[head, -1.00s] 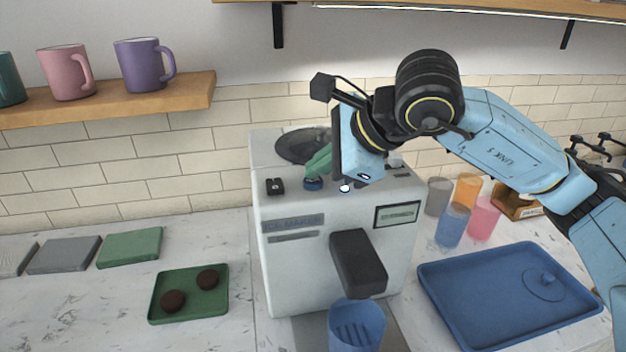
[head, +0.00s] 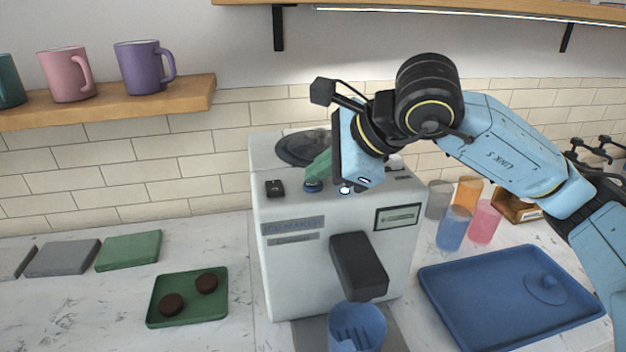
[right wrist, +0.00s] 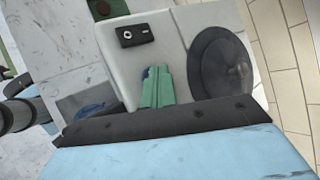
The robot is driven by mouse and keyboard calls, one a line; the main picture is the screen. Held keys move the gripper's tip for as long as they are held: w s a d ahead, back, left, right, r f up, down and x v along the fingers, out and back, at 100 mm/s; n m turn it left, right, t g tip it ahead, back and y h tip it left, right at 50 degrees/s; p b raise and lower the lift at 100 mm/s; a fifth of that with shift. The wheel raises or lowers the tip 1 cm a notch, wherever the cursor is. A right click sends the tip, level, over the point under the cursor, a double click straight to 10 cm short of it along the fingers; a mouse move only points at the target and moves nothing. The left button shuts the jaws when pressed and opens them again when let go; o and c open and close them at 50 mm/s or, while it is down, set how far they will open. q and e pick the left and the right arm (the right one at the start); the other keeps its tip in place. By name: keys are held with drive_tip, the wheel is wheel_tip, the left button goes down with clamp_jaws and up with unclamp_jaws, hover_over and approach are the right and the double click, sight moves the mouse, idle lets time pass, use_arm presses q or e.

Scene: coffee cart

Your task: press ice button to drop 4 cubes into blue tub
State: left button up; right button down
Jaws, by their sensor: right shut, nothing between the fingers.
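The white ice maker (head: 285,285) stands on the counter, with a dark spout (head: 358,265) on its front. The blue tub (head: 357,330) stands below the spout, cut off by the lower picture edge; I cannot make out cubes in it. A round blue button (head: 313,186) is on the machine's top front edge. My right gripper (head: 312,176) has its green fingers together and empty, tips pointing down at the button; I cannot tell whether they touch it. In the right wrist view the shut fingers (right wrist: 155,88) hide most of the button. My left gripper is not in view.
A small black switch (head: 275,188) and a round dark lid (head: 303,148) are on the machine's top. A green tray (head: 190,311) with two dark cookies lies left. A blue tray (head: 480,315) and several coloured cups (head: 453,228) are at right.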

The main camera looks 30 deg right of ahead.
sight(320, 186)
drive_tip(key=shift+r+p, duration=0.4)
drive_tip(key=shift+r, duration=0.4)
drive_tip(key=shift+r, duration=0.1)
drive_tip(key=shift+r+p, duration=1.55)
drive_tip(key=shift+r, duration=0.85)
idle(0.4)
